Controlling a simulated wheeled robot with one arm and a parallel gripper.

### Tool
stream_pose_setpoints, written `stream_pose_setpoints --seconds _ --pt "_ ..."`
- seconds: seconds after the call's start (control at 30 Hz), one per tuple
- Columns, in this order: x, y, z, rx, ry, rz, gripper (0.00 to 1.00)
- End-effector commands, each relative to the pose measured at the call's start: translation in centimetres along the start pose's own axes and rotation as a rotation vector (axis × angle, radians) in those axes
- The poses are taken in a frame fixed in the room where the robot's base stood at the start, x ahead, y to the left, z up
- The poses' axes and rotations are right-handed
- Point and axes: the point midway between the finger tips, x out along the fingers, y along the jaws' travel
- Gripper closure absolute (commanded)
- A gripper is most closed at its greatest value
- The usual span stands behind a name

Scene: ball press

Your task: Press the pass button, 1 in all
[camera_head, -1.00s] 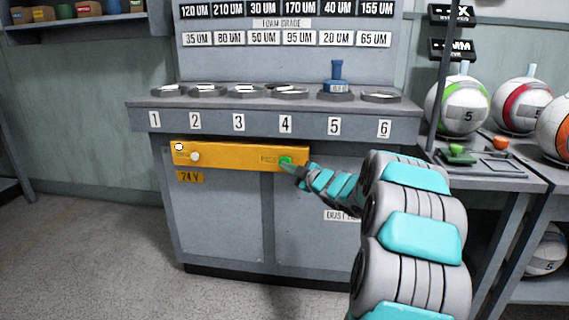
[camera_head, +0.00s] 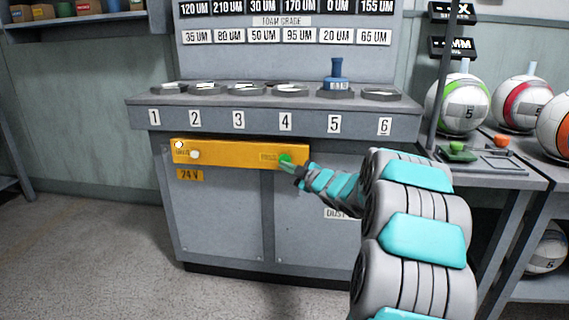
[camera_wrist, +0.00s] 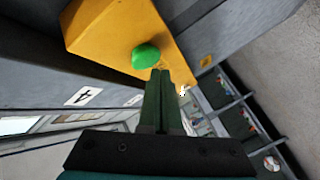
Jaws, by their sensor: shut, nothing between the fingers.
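The green button (camera_head: 286,160) sits at the right end of the yellow panel (camera_head: 230,154) on the front of the grey cabinet. It also shows in the wrist view as a green dome (camera_wrist: 146,56). My gripper (camera_head: 290,164) is shut and empty, its tips at the button. In the wrist view the closed fingers (camera_wrist: 160,75) reach the button's lower edge; I cannot tell whether they touch it. The label beside the button is too small to read. A white button (camera_head: 195,155) is at the panel's left.
The bench top above carries several numbered dark pads, with a blue stamp-like tool (camera_head: 337,76) at number 5. A side table at the right holds balls (camera_head: 464,104) and a small green and orange device. The floor at the left is clear.

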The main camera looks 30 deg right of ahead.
Motion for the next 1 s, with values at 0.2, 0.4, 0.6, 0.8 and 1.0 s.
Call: stream_pose_setpoints --seconds 0.2,0.4,0.6,0.8,1.0 --pt "-0.1 -0.1 -0.1 0.000 0.000 0.001 1.00" --pt "-0.2 -0.1 -0.1 -0.001 0.000 0.001 1.00" --pt "-1.1 -0.8 -0.8 -0.003 0.001 0.003 1.00" --pt "-2.4 -1.8 -1.6 0.000 0.000 0.001 1.00" --pt "-3.5 -2.4 -2.5 -0.002 0.001 0.003 1.00"
